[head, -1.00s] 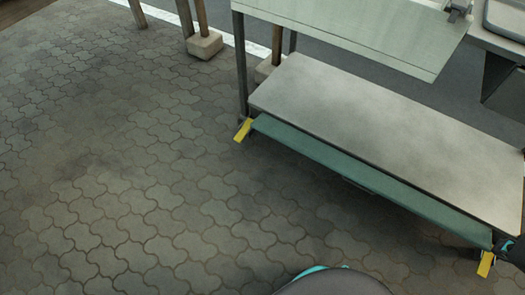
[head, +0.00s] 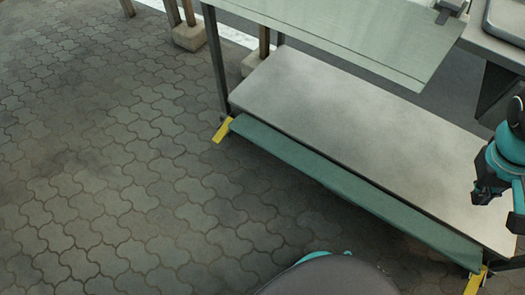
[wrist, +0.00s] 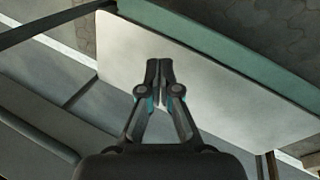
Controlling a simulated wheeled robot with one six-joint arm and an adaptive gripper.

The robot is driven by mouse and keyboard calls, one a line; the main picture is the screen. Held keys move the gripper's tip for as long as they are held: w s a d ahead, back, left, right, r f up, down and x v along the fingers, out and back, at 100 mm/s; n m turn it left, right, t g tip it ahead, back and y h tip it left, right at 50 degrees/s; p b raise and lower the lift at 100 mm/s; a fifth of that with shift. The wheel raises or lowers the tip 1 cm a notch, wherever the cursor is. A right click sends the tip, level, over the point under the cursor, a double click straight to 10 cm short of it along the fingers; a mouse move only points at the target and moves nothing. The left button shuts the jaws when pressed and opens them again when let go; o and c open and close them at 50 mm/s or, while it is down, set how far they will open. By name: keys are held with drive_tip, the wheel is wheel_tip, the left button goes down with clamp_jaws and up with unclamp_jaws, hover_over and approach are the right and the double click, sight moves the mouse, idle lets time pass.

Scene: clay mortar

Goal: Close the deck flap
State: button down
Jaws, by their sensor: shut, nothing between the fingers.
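The deck flap appears to be the long green panel (head: 350,188) along the front edge of the pale lower deck (head: 350,100), with a yellow piece at each end. It slopes outward from the deck edge; its exact angle is hard to tell. In the wrist view the green panel (wrist: 225,45) runs along the top, beyond the pale deck (wrist: 200,70). My gripper (head: 482,195) is at the right edge of the head view, over the deck's right end. In the wrist view my gripper (wrist: 159,62) is shut and empty, apart from the panel.
A pale upper board (head: 340,30) overhangs the deck at the back. A left leg (head: 214,60) and posts on concrete feet (head: 190,37) stand behind. Yellow pieces (head: 222,130) (head: 475,282) stick out at the panel's ends. Paving in front and left is clear.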

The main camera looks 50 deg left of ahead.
drive_tip(key=w+a+f+n+t+h+b, duration=0.1)
drive_tip(key=w+a+f+n+h, duration=0.3)
drive_tip(key=a, duration=0.3)
drive_tip(key=w+a+f+n+t+h+b, duration=0.1)
drive_tip(key=w+a+f+n, duration=0.25)
drive_tip(key=a+f, duration=0.4)
drive_tip(key=s+a+f+n+t+b, duration=0.1)
drive_tip(key=a+f+n+t, duration=0.25)
drive_tip(key=a+f, duration=0.35)
drive_tip(key=s+a+f+n+t+b, duration=0.1)
drive_tip(key=a+f+n+t, duration=0.3)
drive_tip(key=a, duration=0.5)
drive_tip(key=s+a+f+n+t+y+b, duration=0.25)
drive_tip(key=s+a+f+n+y, duration=0.35)
drive_tip(key=s+a+f+n, duration=0.55)
drive_tip(key=s+a+f+n+t+y+b, duration=0.1)
drive_tip(key=s+a+f+n+t+y, duration=0.45)
drive_tip(key=s+f, duration=0.85)
drive_tip(key=w+a+r, duration=0.1)
drive_tip(key=w+a, duration=0.1)
drive_tip(key=w, duration=0.4)
drive_tip(key=w+a+r+g+y, duration=0.1)
drive_tip(key=w+a+r, duration=0.1)
drive_tip(key=w, duration=0.4)
drive_tip(key=shift+w+a, duration=0.15)
drive_tip(key=shift+a, duration=0.2)
drive_tip(key=shift+r+g, duration=0.1)
drive_tip(key=shift+g, duration=0.15)
